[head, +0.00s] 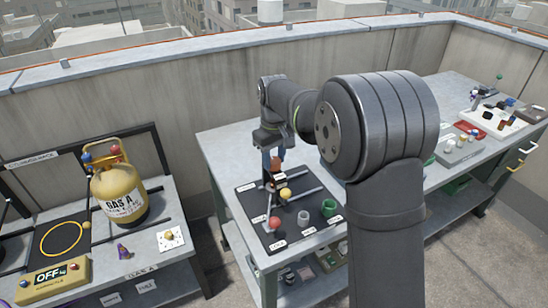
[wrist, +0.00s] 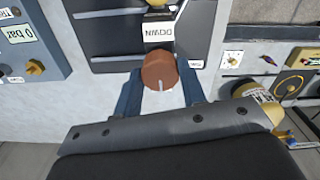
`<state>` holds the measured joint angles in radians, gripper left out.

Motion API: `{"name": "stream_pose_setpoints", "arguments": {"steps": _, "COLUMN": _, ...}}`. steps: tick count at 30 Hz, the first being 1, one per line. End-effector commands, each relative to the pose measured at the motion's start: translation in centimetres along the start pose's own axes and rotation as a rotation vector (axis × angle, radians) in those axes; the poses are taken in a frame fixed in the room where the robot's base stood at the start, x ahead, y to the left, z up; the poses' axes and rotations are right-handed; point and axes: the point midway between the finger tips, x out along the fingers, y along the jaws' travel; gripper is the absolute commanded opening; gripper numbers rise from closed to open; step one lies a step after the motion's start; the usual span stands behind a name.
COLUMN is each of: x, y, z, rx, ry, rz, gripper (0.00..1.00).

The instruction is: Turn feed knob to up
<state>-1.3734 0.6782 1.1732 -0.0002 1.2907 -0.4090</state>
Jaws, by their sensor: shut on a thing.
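The feed knob (wrist: 160,70) is a brown-orange round knob with a white pointer line, seen in the wrist view between my two blue fingers. My gripper (wrist: 160,88) is shut on its sides. The pointer line lies toward the gripper's side of the knob, facing the bottom of the picture. A white plate reading DOWN (wrist: 158,34) stands just beyond the knob and appears upside down. In the head view, my gripper (head: 274,172) reaches down at the back of the black mat (head: 250,204), and the brown knob shows small between the fingers.
Around the mat, a yellow ball (head: 285,193), a red ball (head: 274,223), a grey cup (head: 303,217) and a green cup (head: 328,207) stand close. A yellow gas cylinder (head: 118,200) is on the left bench. A box reading 0 bar (wrist: 32,40) is left in the wrist view.

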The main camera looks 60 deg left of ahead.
Motion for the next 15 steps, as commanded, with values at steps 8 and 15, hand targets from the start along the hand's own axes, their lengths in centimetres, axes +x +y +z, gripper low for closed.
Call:
{"name": "stream_pose_setpoints", "arguments": {"steps": 8, "x": -0.03, "y": -0.03, "z": -0.03, "rx": -0.001, "ry": 0.001, "rz": 0.000, "gripper": 0.59}}
{"name": "stream_pose_setpoints", "arguments": {"steps": 15, "x": -0.60, "y": -0.01, "z": -0.05, "rx": 0.000, "ry": 0.002, "rz": 0.001, "gripper": 0.59}}
